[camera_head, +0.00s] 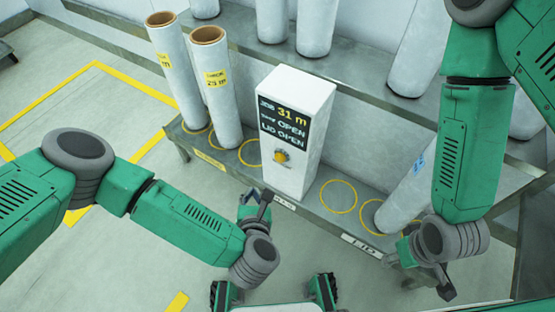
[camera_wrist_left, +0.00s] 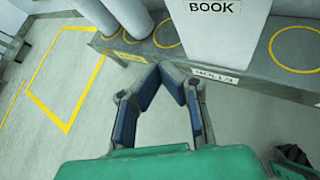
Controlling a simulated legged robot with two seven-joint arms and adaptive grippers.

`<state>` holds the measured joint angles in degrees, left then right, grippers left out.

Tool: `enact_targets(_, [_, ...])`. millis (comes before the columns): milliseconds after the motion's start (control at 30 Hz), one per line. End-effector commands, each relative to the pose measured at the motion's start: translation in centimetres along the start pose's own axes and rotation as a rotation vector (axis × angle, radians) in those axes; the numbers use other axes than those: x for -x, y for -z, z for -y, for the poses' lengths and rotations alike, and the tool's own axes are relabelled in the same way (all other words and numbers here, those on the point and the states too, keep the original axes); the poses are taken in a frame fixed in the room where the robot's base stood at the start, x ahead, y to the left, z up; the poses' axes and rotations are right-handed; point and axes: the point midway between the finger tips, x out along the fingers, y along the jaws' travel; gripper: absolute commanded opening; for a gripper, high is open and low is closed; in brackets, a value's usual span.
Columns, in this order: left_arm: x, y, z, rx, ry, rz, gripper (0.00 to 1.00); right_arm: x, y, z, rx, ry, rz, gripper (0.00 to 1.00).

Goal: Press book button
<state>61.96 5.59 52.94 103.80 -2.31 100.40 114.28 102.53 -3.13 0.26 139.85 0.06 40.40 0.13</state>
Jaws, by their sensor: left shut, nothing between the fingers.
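A white box (camera_head: 306,125) stands upright on the bench, with a black display reading "31 m", "OPEN" and "LID OPEN". A round orange-yellow button (camera_head: 281,157) is on its front, below the display. In the left wrist view the box's lower front (camera_wrist_left: 217,40) shows the word "BOOK" at the top edge; the button is out of that view. My left gripper (camera_head: 256,196) is shut and empty, low in front of the box and below the button. Its fingertips (camera_wrist_left: 170,68) meet in the left wrist view. My right gripper (camera_head: 428,274) is at the lower right; its fingers are unclear.
Two labelled rolls (camera_head: 212,85) stand left of the box. A leaning white roll (camera_head: 407,198) is beside my right arm. Yellow rings (camera_head: 339,196) mark the grey bench (camera_head: 330,219); one right of the box is empty. A shelf with more rolls is behind. Floor at left is clear.

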Motion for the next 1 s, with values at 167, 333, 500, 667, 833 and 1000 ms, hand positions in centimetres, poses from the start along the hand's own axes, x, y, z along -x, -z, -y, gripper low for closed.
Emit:
enact_targets(167, [-0.4,-0.2,0.3,-0.001,0.0,0.002,0.0,-0.3,0.0,0.0,0.0,0.0,0.0,0.4])
enact_targets(333, [-1.8,-1.1,1.4,-0.003,0.002,0.003,0.0,-1.4,-0.1,0.0,0.0,0.0,0.0,0.4])
enact_targets(500, [-3.5,-2.2,2.6,-0.003,0.002,0.004,0.0,-2.8,-0.1,0.0,0.0,0.0,0.0,0.4])
enact_targets(667, [-4.9,-3.3,3.6,-0.002,0.001,0.002,0.0,-3.6,-0.2,0.0,0.0,0.0,0.0,0.4])
enact_targets(833, [-5.8,-4.1,4.3,-0.003,0.002,0.001,0.0,-4.0,-0.2,0.0,0.0,0.0,0.0,0.4])
enact_targets(1000, [-6.1,-4.4,4.6,-0.003,0.002,0.0,0.0,-4.1,-0.2,0.0,0.0,0.0,0.0,0.4])
